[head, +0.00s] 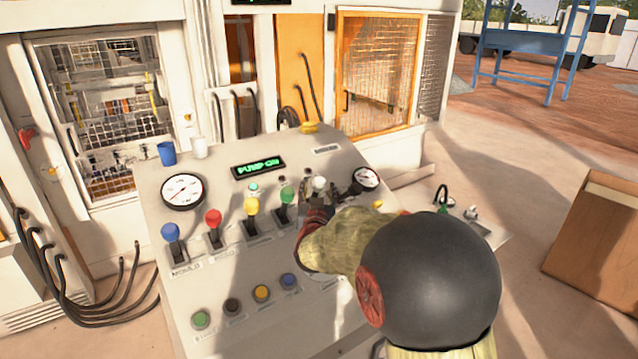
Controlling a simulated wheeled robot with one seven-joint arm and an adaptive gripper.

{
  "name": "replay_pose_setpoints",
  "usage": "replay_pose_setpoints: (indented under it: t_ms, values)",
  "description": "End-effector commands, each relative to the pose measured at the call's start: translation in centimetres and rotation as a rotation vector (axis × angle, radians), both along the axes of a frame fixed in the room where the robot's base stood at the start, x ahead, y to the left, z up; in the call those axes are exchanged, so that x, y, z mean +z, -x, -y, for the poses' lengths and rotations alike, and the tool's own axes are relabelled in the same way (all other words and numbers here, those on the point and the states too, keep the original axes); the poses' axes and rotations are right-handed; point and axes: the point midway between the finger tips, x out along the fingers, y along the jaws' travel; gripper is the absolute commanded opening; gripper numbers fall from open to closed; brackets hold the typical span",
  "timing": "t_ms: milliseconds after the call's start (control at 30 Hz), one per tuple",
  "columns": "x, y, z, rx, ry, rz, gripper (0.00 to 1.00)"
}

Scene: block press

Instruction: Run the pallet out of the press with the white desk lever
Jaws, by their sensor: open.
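The white desk lever (319,184) stands at the right end of the lever row on the sloped control desk (150,205). My gripper (318,198) is at this lever, with its open fingers close around or beside the knob. I cannot tell whether they touch it. My arm hides the lever's base and slot. The press (105,95) stands behind the desk at the left, behind a mesh guard. I cannot make out the pallet.
Blue (171,232), red (213,218), yellow (251,206) and green (287,195) levers stand left of my gripper. A display (258,167) reads "PUMP ON". A blue cup (166,153) stands on the desk's back edge. A brown box (598,235) is at the right.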

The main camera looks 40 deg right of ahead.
Motion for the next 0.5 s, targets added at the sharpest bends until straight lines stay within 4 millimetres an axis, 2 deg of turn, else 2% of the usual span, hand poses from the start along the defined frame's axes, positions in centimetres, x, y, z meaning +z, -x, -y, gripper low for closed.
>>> replay_pose_setpoints:
  t_ms: [200,500]
  values:
    - [0.0,-2.1,1.7,-0.001,-0.001,-0.001,0.48]
    - [0.0,-2.7,2.1,0.000,0.000,0.000,0.48]
